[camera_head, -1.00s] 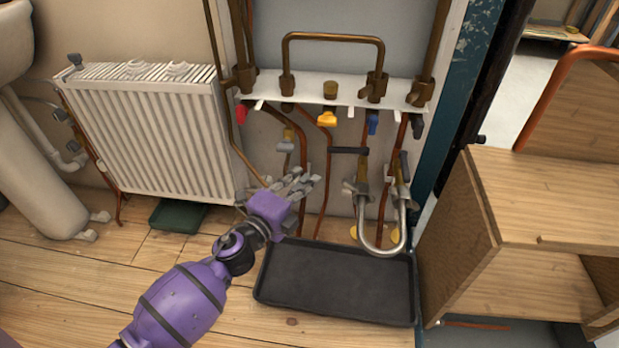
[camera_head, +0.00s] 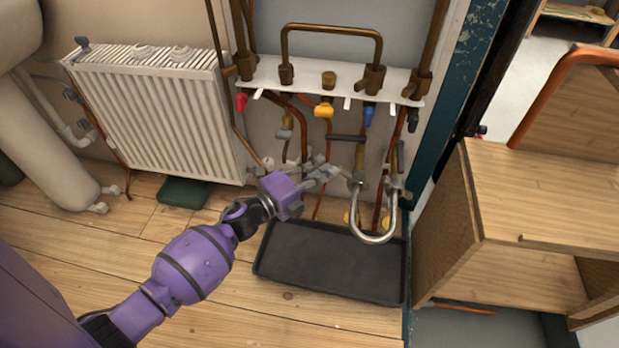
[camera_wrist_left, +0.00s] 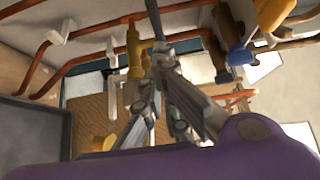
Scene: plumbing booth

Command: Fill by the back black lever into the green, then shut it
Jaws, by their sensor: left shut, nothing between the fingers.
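A black lever (camera_head: 348,137) lies crosswise on the left valve of the filling loop. A second dark lever (camera_head: 400,156) stands roughly upright on the right valve. A silver U-shaped hose (camera_head: 374,236) hangs below the valves. My left gripper (camera_head: 325,168) is shut and empty, just below and left of the crosswise lever. In the left wrist view its closed fingers (camera_wrist_left: 160,58) point at a dark bar (camera_wrist_left: 155,18); whether they touch it I cannot tell. A small pale round thing (camera_head: 268,163) may be a gauge; no green mark is readable. My right gripper is not in view.
Red (camera_head: 241,102), yellow (camera_head: 324,109) and blue (camera_head: 368,115) handles hang under the white shelf (camera_head: 300,78). A black tray (camera_head: 330,262) lies below. A dark green tray (camera_head: 184,193) sits under the radiator (camera_head: 155,120). A wooden cabinet (camera_head: 520,200) stands right.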

